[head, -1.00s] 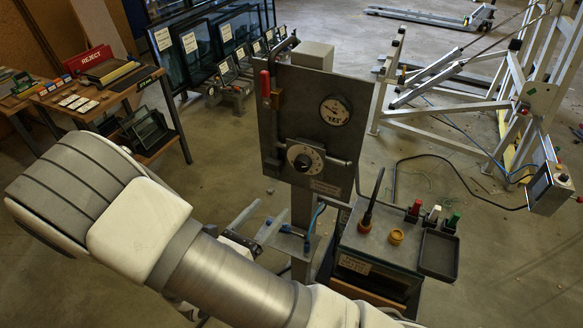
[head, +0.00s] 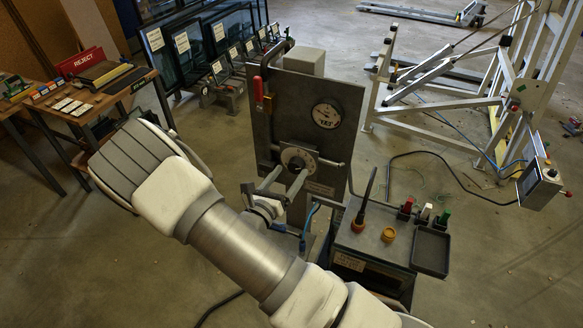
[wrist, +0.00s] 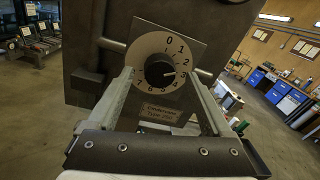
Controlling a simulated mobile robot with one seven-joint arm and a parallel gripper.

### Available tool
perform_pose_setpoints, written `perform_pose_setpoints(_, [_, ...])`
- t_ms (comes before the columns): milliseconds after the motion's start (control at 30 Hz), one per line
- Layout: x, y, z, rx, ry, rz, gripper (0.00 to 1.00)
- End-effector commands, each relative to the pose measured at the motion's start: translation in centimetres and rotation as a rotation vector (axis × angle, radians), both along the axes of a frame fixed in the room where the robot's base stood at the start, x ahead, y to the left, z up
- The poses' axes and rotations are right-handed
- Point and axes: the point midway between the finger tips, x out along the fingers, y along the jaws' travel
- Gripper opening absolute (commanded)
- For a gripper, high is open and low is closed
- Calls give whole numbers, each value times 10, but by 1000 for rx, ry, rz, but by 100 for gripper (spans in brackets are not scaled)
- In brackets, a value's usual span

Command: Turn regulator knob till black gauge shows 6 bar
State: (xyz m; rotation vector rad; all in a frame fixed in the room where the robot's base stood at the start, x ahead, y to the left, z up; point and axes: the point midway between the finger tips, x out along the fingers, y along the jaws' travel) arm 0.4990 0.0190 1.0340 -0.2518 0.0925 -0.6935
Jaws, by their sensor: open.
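The regulator knob (wrist: 158,71) is black and round, at the centre of a pale dial plate (wrist: 143,47) numbered from 0 upward. Its white mark points right, near 2 to 3. In the head view the dial plate (head: 298,151) is on the upright grey panel (head: 280,105), partly covered by my fingers. My gripper (head: 290,172) is open and points at the dial. In the wrist view, its fingers (wrist: 160,76) flank the knob; contact cannot be told.
A red-handled lever (head: 259,88) is at the panel's left edge. A bench box (head: 372,248) with a dark upright rod, coloured knobs and a black tray (head: 432,250) stands at lower right. A horizontal pipe passes behind the dial.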

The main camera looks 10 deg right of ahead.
Motion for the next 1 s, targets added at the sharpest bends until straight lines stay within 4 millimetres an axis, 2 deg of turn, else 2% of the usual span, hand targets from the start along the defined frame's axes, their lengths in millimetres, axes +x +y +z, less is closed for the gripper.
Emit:
perform_pose_setpoints(200, [15,-12,0,-1,-1,0,84])
perform_pose_setpoints(500, [17,-14,0,0,-1,1,84])
perform_pose_setpoints(567, [17,-14,0,0,-1,1,75])
perform_pose_setpoints(900, [17,-14,0,0,-1,1,14])
perform_pose_setpoints(1000, [17,-14,0,0,-1,1,0])
